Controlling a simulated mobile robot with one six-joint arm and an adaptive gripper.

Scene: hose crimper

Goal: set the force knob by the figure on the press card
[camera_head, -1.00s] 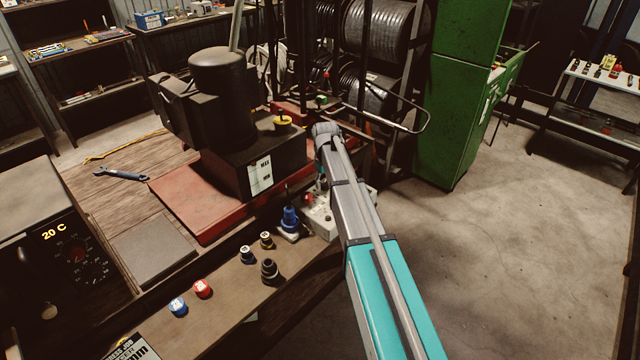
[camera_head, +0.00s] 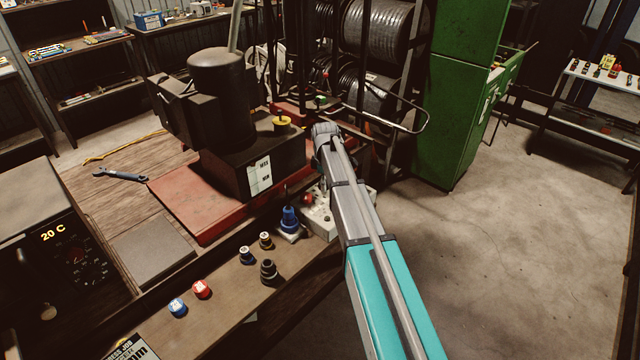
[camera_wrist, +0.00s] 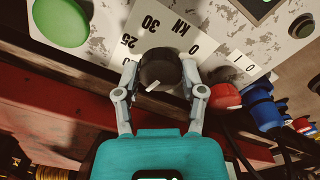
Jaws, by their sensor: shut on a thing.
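In the wrist view the force knob (camera_wrist: 160,68) is round and black with a white mark, which points to the lower left. The pale scale plate (camera_wrist: 172,42) around it shows 25, 30, KN and 0; other figures are covered. My gripper (camera_wrist: 161,66) has a fingertip on either side of the knob and is shut on it. In the head view my arm's end hides the knob; part of the light-grey control box (camera_head: 317,218) shows. The press card (camera_head: 136,350) is cut off at the bottom edge, and its figure cannot be read.
Several loose fittings (camera_head: 268,270) stand on the bench in the head view. The dark press (camera_head: 222,110) stands behind on a red base.

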